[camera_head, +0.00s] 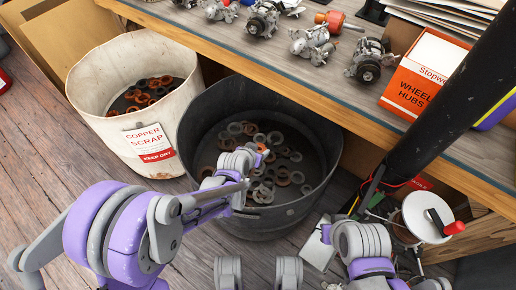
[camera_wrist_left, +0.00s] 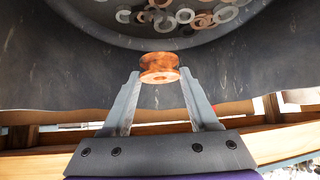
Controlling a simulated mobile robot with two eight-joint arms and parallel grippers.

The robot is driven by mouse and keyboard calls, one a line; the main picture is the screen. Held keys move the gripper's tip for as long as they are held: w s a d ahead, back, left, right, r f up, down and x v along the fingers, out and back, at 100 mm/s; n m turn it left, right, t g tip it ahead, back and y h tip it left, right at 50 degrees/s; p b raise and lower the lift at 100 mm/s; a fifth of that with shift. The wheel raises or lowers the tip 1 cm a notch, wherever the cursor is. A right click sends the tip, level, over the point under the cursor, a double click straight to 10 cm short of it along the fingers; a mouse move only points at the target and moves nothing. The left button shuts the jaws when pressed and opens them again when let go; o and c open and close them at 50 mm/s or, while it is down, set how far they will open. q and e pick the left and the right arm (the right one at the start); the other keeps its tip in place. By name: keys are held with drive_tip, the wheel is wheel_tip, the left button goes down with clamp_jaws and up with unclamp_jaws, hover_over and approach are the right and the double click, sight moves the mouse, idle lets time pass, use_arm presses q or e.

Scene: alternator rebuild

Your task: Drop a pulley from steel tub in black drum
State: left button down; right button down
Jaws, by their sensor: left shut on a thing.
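The black drum (camera_head: 290,214) stands on the floor below the bench edge, with several grey and copper-coloured rings on its bottom. My left gripper (camera_head: 254,154) is over the drum's opening. It is shut on a copper-coloured pulley (camera_wrist_left: 159,66), gripped between the fingertips in the left wrist view. In the head view only a small orange bit of the pulley (camera_head: 263,150) shows past the gripper. The drum's dark wall (camera_wrist_left: 60,70) fills much of the wrist view, with rings beyond the pulley. I cannot make out a steel tub.
A white bucket (camera_head: 107,125) labelled copper scrap stands left of the drum, holding several rings. The wooden bench (camera_head: 290,76) runs above, with metal parts and an orange wheel hubs box (camera_head: 424,72). A white round thing with a red knob (camera_head: 428,217) is at right.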

use_arm(q)
drive_tip(key=shift+c, duration=0.4)
unclamp_jaws()
drive_tip(key=p+v, duration=0.3)
drive_tip(key=v, duration=0.8)
